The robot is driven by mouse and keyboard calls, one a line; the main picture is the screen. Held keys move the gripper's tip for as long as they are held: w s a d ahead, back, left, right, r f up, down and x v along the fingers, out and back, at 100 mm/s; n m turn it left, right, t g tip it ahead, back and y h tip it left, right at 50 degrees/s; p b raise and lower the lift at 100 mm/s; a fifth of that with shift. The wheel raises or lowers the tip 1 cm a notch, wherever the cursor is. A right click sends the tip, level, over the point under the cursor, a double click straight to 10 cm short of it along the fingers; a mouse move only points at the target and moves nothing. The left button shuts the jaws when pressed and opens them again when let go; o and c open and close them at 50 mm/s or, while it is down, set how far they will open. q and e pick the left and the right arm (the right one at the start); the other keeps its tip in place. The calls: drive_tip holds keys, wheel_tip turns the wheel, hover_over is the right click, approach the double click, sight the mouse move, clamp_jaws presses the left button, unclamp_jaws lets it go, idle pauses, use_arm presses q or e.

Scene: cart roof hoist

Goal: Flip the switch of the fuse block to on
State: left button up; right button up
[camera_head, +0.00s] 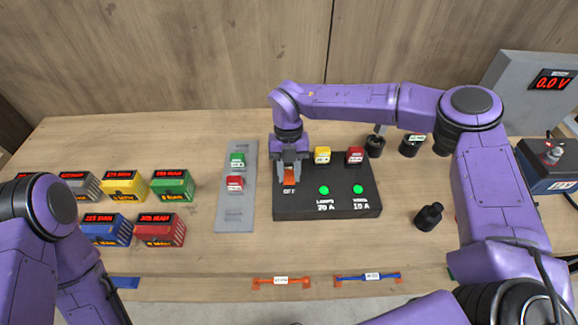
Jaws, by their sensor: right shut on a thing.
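The black fuse block (330,209) lies on the wooden table in the middle of the view. Its front face carries two lit green lamps labelled for 20 A and 10 A, and an "OFF" label at its left. A yellow fuse (322,155) and a red fuse (355,156) sit at its back edge. The orange switch (289,181) is at the block's left, just above the "OFF" label. My right gripper (289,177) points down over the switch and is shut on it; its fingers partly hide it. My left arm is at the lower left, and its gripper is out of view.
A grey strip (234,216) with green and red fuses lies left of the block. Several coloured boxes (172,184) stand farther left.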

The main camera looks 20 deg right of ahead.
drive_tip(key=shift+w+g, duration=0.1)
drive_tip(key=shift+g, duration=0.2)
drive_tip(key=o, duration=1.1)
drive_tip(key=shift+c, duration=0.2)
drive_tip(key=shift+w+r, duration=0.15)
drive_tip(key=shift+r, duration=0.1)
drive_tip(key=b+v, duration=0.3)
drive_tip(key=v, duration=0.7)
drive_tip(key=shift+d, duration=0.15)
